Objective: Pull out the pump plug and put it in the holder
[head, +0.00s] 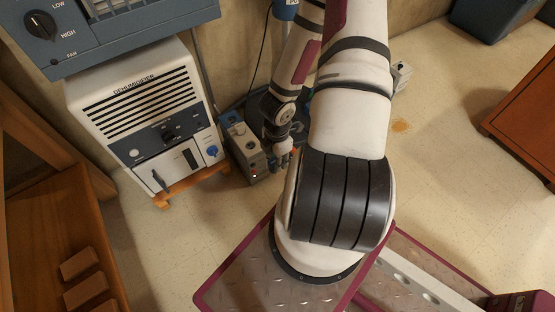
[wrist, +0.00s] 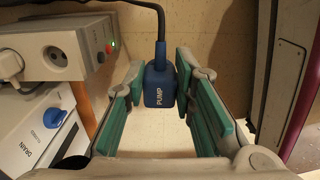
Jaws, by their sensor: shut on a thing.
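The pump plug (wrist: 160,86) is a blue block marked PUMP, with a dark cable running up from its top in the wrist view. My gripper (wrist: 160,98) has its green-padded fingers on either side of the plug and is shut on it. In the head view my gripper (head: 281,162) is low, just right of the grey outlet box (head: 240,147). The outlet box also shows in the wrist view (wrist: 88,30), with an empty round socket and a green light. The plug is apart from that socket. I cannot make out the holder for certain.
A white dehumidifier (head: 140,110) with a blue drain knob (head: 212,151) stands left of the outlet box. A blue-grey heater unit (head: 130,30) is above it. A wooden shelf (head: 45,230) is at left, an orange-brown cabinet (head: 525,110) at right.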

